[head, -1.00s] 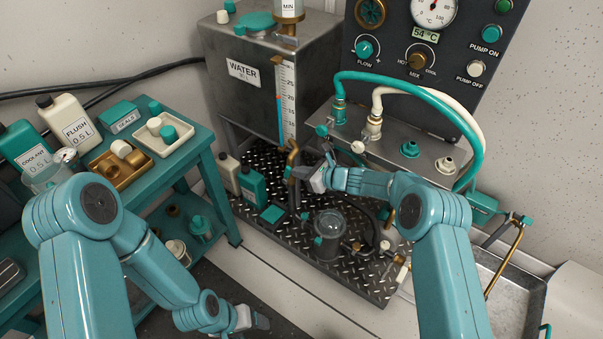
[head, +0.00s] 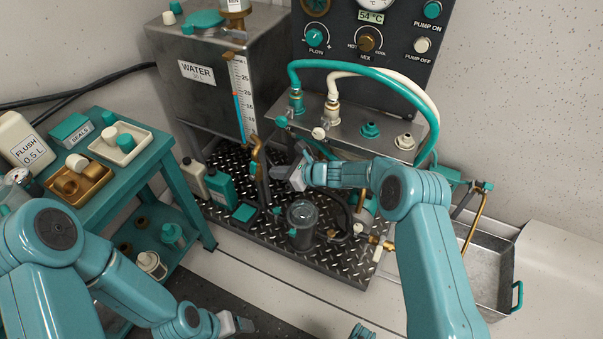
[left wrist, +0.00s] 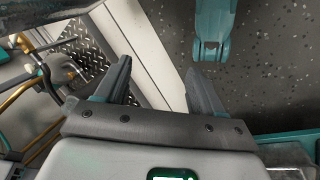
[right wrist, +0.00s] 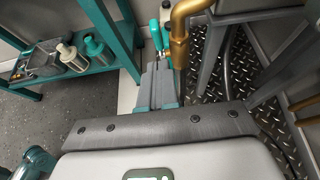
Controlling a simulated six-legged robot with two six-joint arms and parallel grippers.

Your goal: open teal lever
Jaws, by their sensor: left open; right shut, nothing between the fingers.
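In the right wrist view, slim upright teal handles (right wrist: 155,36) stand beside a bent brass pipe (right wrist: 180,40); I cannot tell which one is the teal lever. My right gripper (right wrist: 157,70) is shut and empty, its tips just short of them. In the head view my right gripper (head: 278,173) is over the diamond plate, to the right of the brass pipe (head: 256,150). Another teal-handled valve (head: 483,187) sits at the far right above the metal tray. My left gripper (head: 243,324) is open and empty, low over the floor; it shows in its wrist view (left wrist: 155,80).
The water tank (head: 215,85) stands behind with its level gauge. A teal cart (head: 150,165) with trays is at the left. A teal bottle (head: 220,186) and a lidded jar (head: 302,222) stand on the diamond plate (head: 320,266). Hoses arch over the manifold.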

